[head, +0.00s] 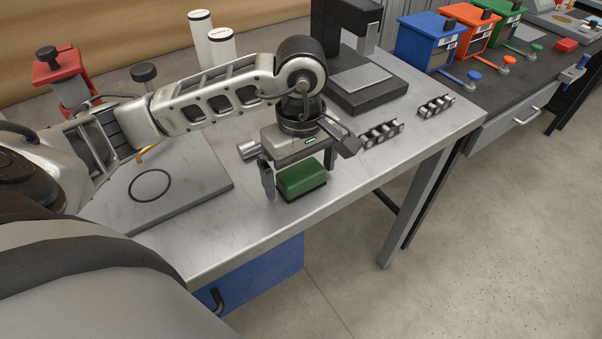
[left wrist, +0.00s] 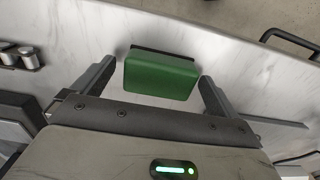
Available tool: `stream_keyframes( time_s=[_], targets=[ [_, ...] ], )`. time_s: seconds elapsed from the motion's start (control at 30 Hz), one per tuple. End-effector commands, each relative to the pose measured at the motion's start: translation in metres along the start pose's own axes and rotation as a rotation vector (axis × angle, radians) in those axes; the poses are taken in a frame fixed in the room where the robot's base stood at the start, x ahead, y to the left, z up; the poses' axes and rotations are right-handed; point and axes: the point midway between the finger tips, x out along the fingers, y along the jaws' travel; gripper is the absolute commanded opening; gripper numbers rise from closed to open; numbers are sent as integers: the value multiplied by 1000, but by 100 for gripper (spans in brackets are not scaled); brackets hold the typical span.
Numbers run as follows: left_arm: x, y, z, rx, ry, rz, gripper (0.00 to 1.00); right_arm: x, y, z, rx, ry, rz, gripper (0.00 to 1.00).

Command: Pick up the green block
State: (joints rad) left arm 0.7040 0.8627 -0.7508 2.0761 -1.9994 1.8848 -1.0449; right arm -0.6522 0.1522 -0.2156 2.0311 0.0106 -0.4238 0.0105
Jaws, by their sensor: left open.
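The green block (head: 302,179) sits on the metal table (head: 240,219), near its front edge, with a dark strip along its base. My left gripper (head: 300,180) is open, pointing down right above the block. One finger shows at the left of the block and the other is partly hidden at the right. In the left wrist view the green block (left wrist: 160,74) lies between and just beyond the two spread fingers (left wrist: 158,86), with a gap on each side. I cannot tell whether the fingertips reach down beside it. My right gripper is not in view.
Two dark slotted holders (head: 382,134) (head: 436,105) lie to the right of the gripper. A black stand (head: 365,95) is behind them. A grey plate with a black ring (head: 149,185) lies to the left. Blue, orange and green bins (head: 428,42) stand on the far bench.

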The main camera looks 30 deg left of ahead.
Motion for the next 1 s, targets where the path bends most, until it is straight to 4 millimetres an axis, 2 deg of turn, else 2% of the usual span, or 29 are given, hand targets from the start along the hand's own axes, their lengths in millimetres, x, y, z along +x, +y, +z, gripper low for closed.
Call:
stream_keyframes(
  time_s=[0.27, 0.43, 0.47, 0.83, 1.0],
  targets=[
    [5, 0, 0, 0, 1, 1, 98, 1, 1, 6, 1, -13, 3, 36],
    [5, 0, 0, 0, 1, 1, 54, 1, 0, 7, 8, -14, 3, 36],
    [5, 0, 0, 0, 1, 1, 50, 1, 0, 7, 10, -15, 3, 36],
    [1, 1, 0, 0, 2, 3, 50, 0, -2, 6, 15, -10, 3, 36],
    [-15, 1, 0, 0, 3, 7, 50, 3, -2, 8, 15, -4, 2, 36]
  ],
)
